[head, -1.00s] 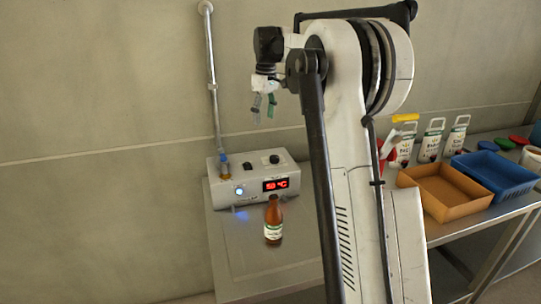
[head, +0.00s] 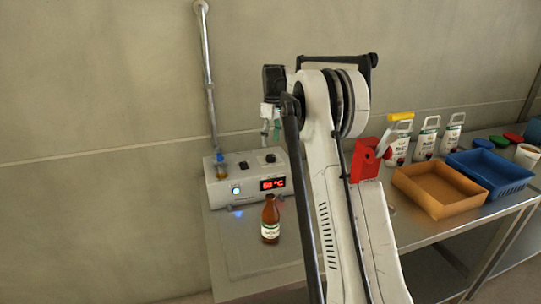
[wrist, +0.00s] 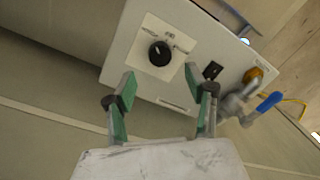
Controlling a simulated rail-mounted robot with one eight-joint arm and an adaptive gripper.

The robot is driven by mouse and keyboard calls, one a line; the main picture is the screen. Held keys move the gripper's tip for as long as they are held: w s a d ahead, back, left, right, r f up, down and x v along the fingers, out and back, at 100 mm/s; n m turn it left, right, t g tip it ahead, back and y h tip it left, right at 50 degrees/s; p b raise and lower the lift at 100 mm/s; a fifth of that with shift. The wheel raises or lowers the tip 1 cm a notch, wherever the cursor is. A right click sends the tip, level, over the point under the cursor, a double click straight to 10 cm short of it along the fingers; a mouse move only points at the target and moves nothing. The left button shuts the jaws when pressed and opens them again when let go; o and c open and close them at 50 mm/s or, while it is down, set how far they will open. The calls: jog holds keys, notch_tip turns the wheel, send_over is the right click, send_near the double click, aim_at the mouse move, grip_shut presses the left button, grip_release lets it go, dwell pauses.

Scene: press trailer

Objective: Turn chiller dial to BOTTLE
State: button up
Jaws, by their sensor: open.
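The chiller (head: 218,191) is a white box with a red lit display (head: 272,184) and a glowing blue button (head: 236,190) on its front. Its black dial (wrist: 160,53) sits on a white plate in the wrist view; the printed labels around it are too small to read. My gripper (wrist: 158,82) is open and empty, with green-lined fingers pointing toward the dial, which appears just beyond and between the fingertips. In the head view my gripper (head: 271,130) hangs above the chiller's top, apart from it.
A brown bottle (head: 270,222) stands on the steel table (head: 235,255) in front of the chiller. A blue-handled valve (wrist: 268,102) and a black switch (wrist: 213,70) are beside the dial. To the right are an orange tray (head: 435,207), a blue crate (head: 490,190) and white jugs.

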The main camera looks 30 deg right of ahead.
aim_at(271, 156)
jog(key=f, duration=0.6)
jog(key=shift+s+a+f, duration=0.1)
jog(key=shift+a+f, duration=0.1)
jog(key=shift+f, duration=0.2)
jog(key=shift+c, duration=0.3)
jog(key=c, duration=1.1)
